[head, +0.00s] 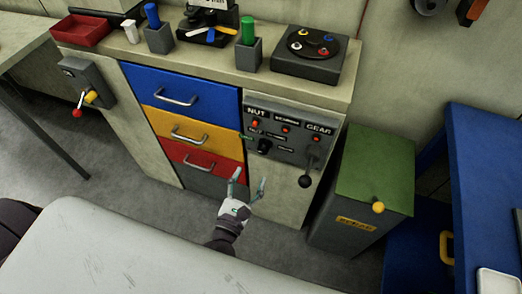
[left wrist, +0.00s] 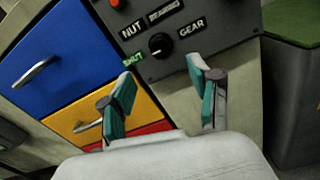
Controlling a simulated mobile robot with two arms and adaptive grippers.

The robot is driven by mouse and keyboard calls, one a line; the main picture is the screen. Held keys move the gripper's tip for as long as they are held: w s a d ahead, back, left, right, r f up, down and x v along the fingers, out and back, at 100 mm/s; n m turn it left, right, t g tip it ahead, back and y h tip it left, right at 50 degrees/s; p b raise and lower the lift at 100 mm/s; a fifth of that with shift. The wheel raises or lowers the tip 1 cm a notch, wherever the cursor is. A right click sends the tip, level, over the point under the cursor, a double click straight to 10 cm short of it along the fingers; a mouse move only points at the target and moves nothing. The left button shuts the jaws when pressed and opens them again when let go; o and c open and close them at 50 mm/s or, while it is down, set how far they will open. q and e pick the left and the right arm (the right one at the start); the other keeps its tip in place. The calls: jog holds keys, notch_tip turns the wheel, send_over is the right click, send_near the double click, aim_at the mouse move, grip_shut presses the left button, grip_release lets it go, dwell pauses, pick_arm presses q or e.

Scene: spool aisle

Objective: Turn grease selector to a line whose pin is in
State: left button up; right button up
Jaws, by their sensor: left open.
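The grey grease panel (head: 284,155) is on the cabinet front, with NUT, BEARINGS and GEAR labels. Its black selector knob (head: 264,146) also shows in the left wrist view (left wrist: 159,43), where its white mark seems to point toward the green SHUT label (left wrist: 132,57). Small red-orange pieces (head: 287,129) sit by the upper labels; I cannot tell which pins are in. A lever with a black ball (head: 305,181) hangs at the panel's right. My left gripper (head: 249,179) is open and empty, below the knob and apart from it. My right gripper is out of view.
Blue, yellow and red drawers (head: 180,92) with protruding handles are left of the panel. A green-topped bin (head: 371,180) stands to the right. A lever box (head: 88,85) is at the far left. A dark unit with coloured buttons (head: 308,53) sits on the counter above.

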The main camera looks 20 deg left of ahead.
aim_at(262, 152)
pick_arm(q)
jog(key=w, duration=0.6)
jog(key=w+p, duration=0.1)
jog(key=w, duration=0.2)
jog(key=shift+w+d, duration=0.2)
jog(key=shift+d, duration=0.05)
jog(key=c, duration=1.2)
